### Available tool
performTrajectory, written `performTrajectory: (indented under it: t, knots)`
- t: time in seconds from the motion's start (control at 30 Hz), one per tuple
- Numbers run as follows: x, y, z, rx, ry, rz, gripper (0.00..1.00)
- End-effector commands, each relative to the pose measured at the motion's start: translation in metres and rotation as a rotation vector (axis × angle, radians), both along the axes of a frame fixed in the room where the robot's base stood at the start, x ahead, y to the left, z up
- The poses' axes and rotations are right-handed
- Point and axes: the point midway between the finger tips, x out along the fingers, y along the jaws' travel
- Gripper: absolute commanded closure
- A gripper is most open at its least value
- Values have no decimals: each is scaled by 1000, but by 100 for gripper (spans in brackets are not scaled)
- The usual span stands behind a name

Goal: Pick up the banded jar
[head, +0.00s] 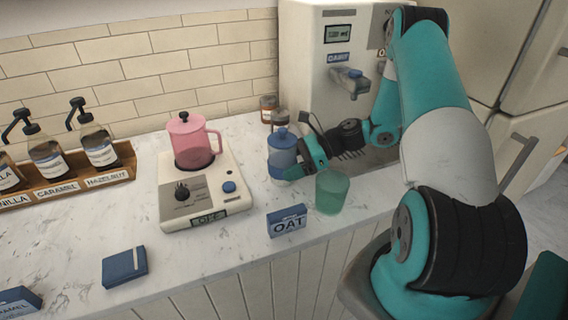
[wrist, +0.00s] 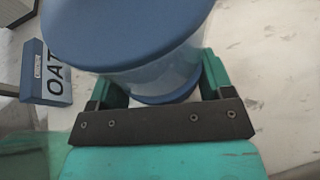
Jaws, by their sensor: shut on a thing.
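A jar with a blue lid and a blue band at its base (head: 281,162) stands on the counter below the dispenser, left of my gripper (head: 303,158). I take it to be the banded jar. In the wrist view the jar (wrist: 140,45) fills the space between the two teal fingers of my gripper (wrist: 160,90), which are shut on it. Its wide lid hides much of its body there. In the head view my gripper covers part of its right side. I cannot tell whether its base touches the counter.
A green translucent cup (head: 332,193) stands close in front of my gripper. A blue OAT box (head: 287,221) is nearby. A pink pitcher (head: 190,143) sits on a hot plate (head: 180,212) at left. Small jars (head: 268,108) stand behind. The dispenser (head: 310,75) is at the back.

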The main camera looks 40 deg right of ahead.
Motion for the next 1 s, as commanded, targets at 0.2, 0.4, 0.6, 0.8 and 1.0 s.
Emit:
performTrajectory:
  t: [0.2, 0.4, 0.6, 0.8, 1.0]
  knots:
    - [0, 0, 8, 1, -3, 0, 67]
    - [0, -1, 37, -4, -5, 0, 67]
    - [0, -1, 84, -4, -6, 1, 67]
    - [0, -1, 125, -3, -6, 1, 67]
    - [1, -1, 162, -4, -6, 1, 67]
